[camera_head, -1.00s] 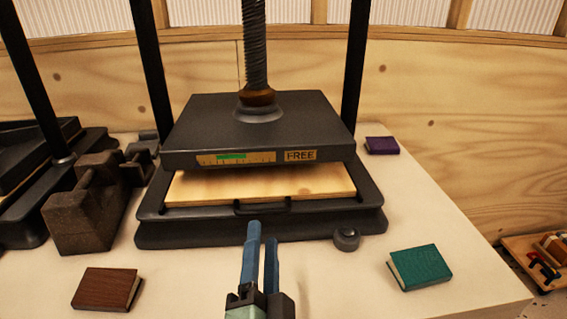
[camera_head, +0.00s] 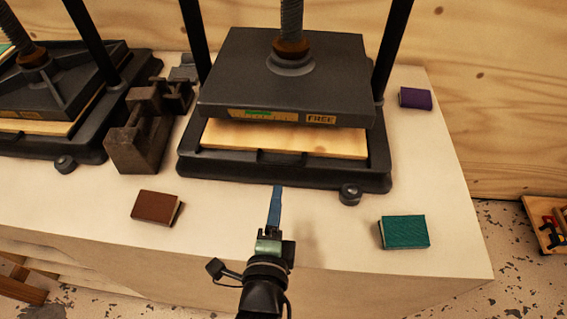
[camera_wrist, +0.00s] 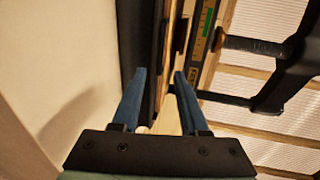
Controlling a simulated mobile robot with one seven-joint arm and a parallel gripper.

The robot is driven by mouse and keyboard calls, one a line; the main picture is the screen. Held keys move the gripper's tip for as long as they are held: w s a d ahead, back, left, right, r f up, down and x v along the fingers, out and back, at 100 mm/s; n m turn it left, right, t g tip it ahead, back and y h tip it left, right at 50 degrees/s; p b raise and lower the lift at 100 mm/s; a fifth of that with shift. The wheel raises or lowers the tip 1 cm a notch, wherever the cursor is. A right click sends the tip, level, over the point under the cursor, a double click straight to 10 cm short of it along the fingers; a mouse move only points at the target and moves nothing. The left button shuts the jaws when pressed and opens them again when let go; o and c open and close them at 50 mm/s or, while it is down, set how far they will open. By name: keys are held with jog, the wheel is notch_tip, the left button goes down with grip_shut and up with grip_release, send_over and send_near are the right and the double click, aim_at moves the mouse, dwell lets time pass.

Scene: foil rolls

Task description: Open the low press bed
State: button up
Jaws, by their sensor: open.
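The middle press stands on the pale table, with a dark flat platen (camera_head: 285,75) marked "FREE" above a pale wooden board (camera_head: 285,139). The board lies on the low dark press bed (camera_head: 215,168), with a small dark handle (camera_head: 282,156) at its front edge. My gripper (camera_head: 277,190) is just in front of the bed, apart from the handle in the head view. In the wrist view my gripper (camera_wrist: 160,75) has its two blue fingers apart and nothing between them. The press front stands sideways there, with the handle (camera_wrist: 181,35) ahead of the fingertips.
A brown book (camera_head: 155,206) lies front left and a teal book (camera_head: 404,232) front right. A purple book (camera_head: 416,98) lies at the back right. Dark metal weights (camera_head: 138,140) and a second press (camera_head: 75,90) stand to the left. Bare table lies around my gripper.

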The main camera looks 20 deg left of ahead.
aim_at(283, 166)
jog(key=x, duration=1)
jog(key=shift+w+p, duration=0.1)
jog(key=shift+p, duration=0.25)
grip_shut()
dwell(0.9)
